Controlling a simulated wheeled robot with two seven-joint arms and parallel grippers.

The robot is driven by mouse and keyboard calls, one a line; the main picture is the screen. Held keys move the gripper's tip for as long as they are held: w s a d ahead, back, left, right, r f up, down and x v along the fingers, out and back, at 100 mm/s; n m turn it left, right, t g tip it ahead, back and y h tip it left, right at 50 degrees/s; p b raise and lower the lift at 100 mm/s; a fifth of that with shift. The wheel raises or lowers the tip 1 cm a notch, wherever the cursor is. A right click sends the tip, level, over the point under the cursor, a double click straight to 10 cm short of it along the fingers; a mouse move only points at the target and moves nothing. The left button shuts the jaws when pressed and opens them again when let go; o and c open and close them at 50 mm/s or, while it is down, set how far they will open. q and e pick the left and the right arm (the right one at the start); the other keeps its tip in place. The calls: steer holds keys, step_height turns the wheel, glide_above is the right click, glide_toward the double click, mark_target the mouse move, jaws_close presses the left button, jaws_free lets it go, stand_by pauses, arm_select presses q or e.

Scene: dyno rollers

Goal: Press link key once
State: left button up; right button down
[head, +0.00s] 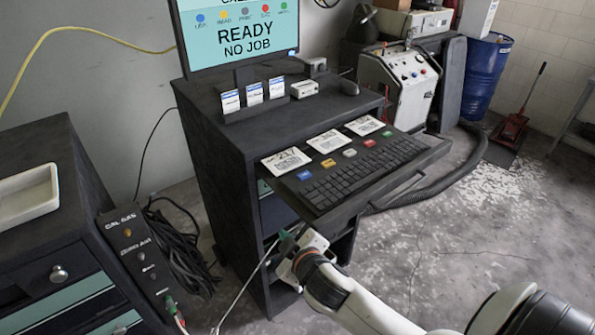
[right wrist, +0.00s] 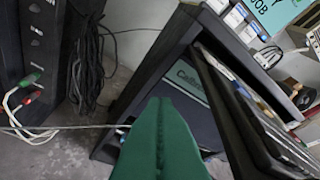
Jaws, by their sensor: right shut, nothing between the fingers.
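A black keyboard (head: 362,170) lies on the pulled-out tray of the dark cabinet. A row of coloured keys runs along its back edge: blue (head: 304,175), yellow (head: 330,163), white (head: 349,153), red (head: 369,143) and green (head: 387,134). The monitor (head: 245,30) reads "READY NO JOB" below coloured dots with labels too small to read surely. My right gripper (head: 287,241) is below and in front of the tray's left end, apart from the keys. Its green fingers (right wrist: 160,102) are shut and empty in the right wrist view. My left gripper is not in view.
The tray edge (right wrist: 228,105) stands right of my fingers in the right wrist view. Paper cards (head: 287,161) lie behind the keys. A "CAL GAS" box (head: 138,255) with cables stands left, beside a drawer cabinet (head: 60,265). Open floor (head: 480,235) lies right.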

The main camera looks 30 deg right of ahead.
steer(key=w+a+r+n+t+y, duration=0.1)
steer(key=w+r+n+t+y, duration=0.2)
steer(key=w+r+n+t, duration=0.55)
step_height(320, 180, up, 7)
steer(key=n+g+y, duration=0.5)
steer(key=n+g, duration=1)
steer(key=n, duration=0.6)
glide_above(309, 175)
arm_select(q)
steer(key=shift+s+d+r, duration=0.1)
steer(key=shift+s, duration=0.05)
arm_select(e)
steer(key=shift+d+m, duration=0.1)
steer(key=shift+m, duration=0.15)
